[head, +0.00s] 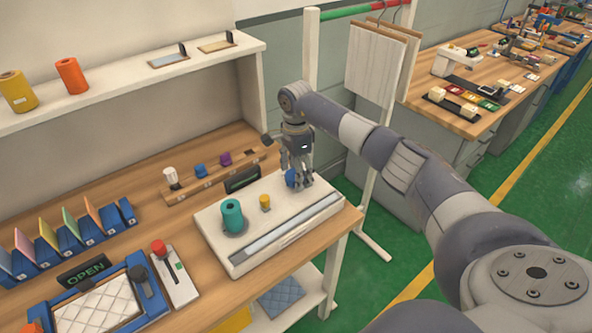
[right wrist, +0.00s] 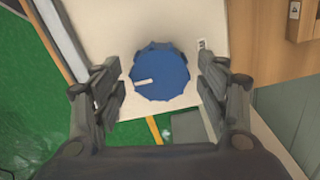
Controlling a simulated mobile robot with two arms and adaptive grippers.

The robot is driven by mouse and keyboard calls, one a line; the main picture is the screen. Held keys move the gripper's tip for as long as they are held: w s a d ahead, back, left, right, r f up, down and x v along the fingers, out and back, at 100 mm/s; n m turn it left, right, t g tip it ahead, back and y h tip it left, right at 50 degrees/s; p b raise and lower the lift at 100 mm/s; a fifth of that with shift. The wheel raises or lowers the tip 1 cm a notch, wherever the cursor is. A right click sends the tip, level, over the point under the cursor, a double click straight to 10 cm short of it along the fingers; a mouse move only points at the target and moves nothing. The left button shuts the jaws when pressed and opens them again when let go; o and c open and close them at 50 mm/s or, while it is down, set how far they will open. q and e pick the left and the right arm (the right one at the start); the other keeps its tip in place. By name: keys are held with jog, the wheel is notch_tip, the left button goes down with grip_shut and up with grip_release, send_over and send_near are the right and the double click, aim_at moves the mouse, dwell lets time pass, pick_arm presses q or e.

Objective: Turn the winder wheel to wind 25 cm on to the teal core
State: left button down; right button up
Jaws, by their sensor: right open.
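The teal core (head: 232,216) stands upright on the left part of the white winder board (head: 268,185). The blue winder wheel (head: 290,178) is at the board's right end, partly hidden by my right gripper (head: 297,181). In the right wrist view the wheel (right wrist: 161,71) is a scalloped blue disc with a pale mark pointing left. My right gripper (right wrist: 163,95) is open, with a finger on each side of the wheel and visible gaps between fingers and wheel. My left gripper is not in view.
A small yellow post (head: 265,202) stands between core and wheel. A grey strip (head: 285,229) runs along the board's front. A small dark display (head: 242,179) stands behind the board. A red-knobbed lever unit (head: 174,273) and a blue-framed press (head: 100,307) are at the front left.

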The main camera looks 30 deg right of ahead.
jog(key=c, duration=0.9)
jog(key=shift+c, duration=0.7)
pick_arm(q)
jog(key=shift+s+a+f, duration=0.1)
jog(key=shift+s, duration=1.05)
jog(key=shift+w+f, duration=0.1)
